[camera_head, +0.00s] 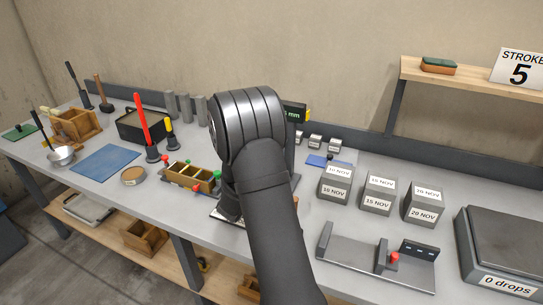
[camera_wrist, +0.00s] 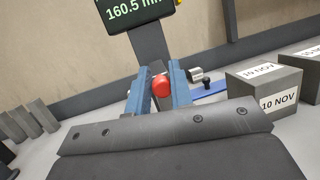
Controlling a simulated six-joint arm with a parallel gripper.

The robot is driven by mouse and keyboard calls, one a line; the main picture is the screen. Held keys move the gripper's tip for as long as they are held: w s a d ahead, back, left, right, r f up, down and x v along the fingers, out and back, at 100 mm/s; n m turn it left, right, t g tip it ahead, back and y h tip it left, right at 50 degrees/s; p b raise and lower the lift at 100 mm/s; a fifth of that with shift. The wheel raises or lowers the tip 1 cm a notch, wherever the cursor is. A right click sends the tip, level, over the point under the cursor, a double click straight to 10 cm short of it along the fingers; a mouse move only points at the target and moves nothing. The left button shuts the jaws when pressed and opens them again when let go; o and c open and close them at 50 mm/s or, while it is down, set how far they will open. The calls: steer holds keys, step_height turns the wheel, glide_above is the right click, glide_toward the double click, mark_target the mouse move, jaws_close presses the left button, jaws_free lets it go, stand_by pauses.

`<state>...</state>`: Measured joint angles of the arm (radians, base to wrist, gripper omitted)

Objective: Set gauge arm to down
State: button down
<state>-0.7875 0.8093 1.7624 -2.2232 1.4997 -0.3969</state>
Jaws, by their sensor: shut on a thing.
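The gauge stands behind my arm. Its dark display (camera_wrist: 136,10) reads 160.5 mm in the wrist view, on a dark upright post (camera_wrist: 152,45). A red ball knob (camera_wrist: 161,86), apparently the gauge arm's handle, sits between the two blue fingers of my gripper (camera_wrist: 157,88), which is shut on it. In the head view, my arm covers the gripper, the knob and most of the gauge; only the display's edge (camera_head: 296,112) shows clearly. How the gauge arm is tilted cannot be told.
Concrete cubes with date labels (camera_head: 378,195) stand to the right. A grey fixture with a red knob (camera_head: 378,262) lies in front of them. A wooden mould with red and green knobs (camera_head: 190,177) is left of my arm. A scale (camera_head: 500,245) stands far right.

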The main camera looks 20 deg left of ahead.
steer(key=c, duration=1.4)
jaws_free()
steer(key=shift+d+f, duration=0.25)
steer(key=shift+f, duration=0.15)
steer(key=shift+o, duration=0.3)
steer(key=shift+a, duration=0.1)
steer(key=v, duration=1.7)
steer(key=shift+s+r, duration=0.2)
steer(key=shift+r, duration=0.15)
steer(key=x, duration=1.7)
steer(key=shift+w+a, duration=0.1)
steer(key=shift+w, duration=0.2)
